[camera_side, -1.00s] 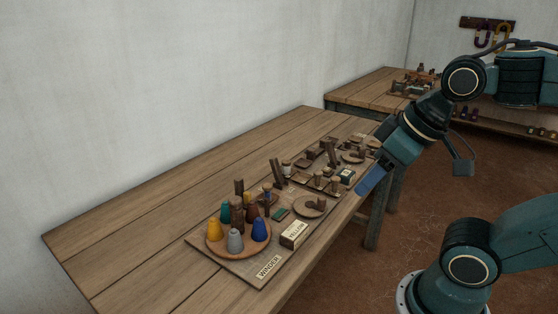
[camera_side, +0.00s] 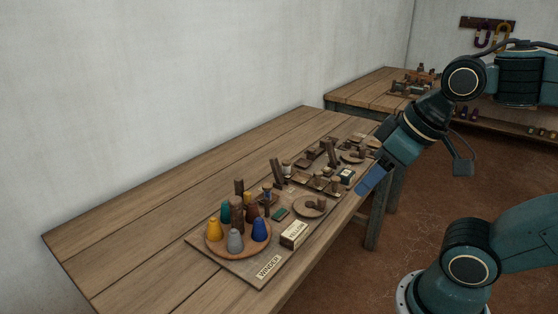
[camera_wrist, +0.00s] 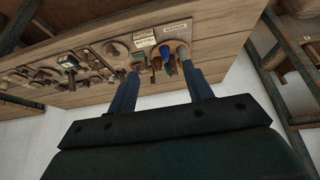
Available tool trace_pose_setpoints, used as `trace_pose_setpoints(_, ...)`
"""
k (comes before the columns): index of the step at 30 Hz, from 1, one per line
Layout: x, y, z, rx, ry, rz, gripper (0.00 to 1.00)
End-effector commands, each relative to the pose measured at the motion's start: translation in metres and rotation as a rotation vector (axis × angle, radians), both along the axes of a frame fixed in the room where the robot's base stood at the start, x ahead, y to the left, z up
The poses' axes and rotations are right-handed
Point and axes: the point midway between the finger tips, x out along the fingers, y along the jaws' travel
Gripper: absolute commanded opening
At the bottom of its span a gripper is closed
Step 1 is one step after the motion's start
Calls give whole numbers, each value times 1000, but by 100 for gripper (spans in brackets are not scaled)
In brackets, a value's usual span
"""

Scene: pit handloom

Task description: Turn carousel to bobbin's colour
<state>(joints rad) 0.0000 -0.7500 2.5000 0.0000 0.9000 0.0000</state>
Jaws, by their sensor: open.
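The round wooden carousel (camera_side: 222,250) sits at the near end of the winder board (camera_side: 255,277) in the side view. It carries several cones around a dark post: a yellow cone (camera_side: 214,230), a grey cone (camera_side: 235,241), a blue cone (camera_side: 259,229) and a teal cone (camera_side: 225,212) among them. A small blue-wound bobbin (camera_side: 268,196) seems to stand behind the carousel. A box labelled YELLOW (camera_side: 294,234) lies right of it. My gripper (camera_side: 366,186) is over the table's right edge, well away from the carousel. In the wrist view my gripper (camera_wrist: 163,84) has its fingers apart, with nothing between them.
A round wooden disc with a knob (camera_side: 310,207) and further small wooden fittings line the table's right side. A second bench (camera_side: 365,90) stands at the back. The left part of the table (camera_side: 130,230) is clear.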

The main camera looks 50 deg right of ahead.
Motion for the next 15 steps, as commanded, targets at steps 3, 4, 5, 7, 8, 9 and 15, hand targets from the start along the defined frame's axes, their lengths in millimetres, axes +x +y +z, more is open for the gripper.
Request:
trace_pose_setpoints(3,0,0,0,0,0,0,55)
trace_pose_setpoints(4,0,0,0,0,0,0,55)
trace_pose_setpoints(5,0,0,0,0,0,-1,55)
trace_pose_setpoints(7,1,0,1,2,2,-4,55)
trace_pose_setpoints(8,2,0,2,3,3,-6,55)
trace_pose_setpoints(9,4,0,3,6,6,-11,55)
trace_pose_setpoints(15,22,0,14,32,38,-60,55)
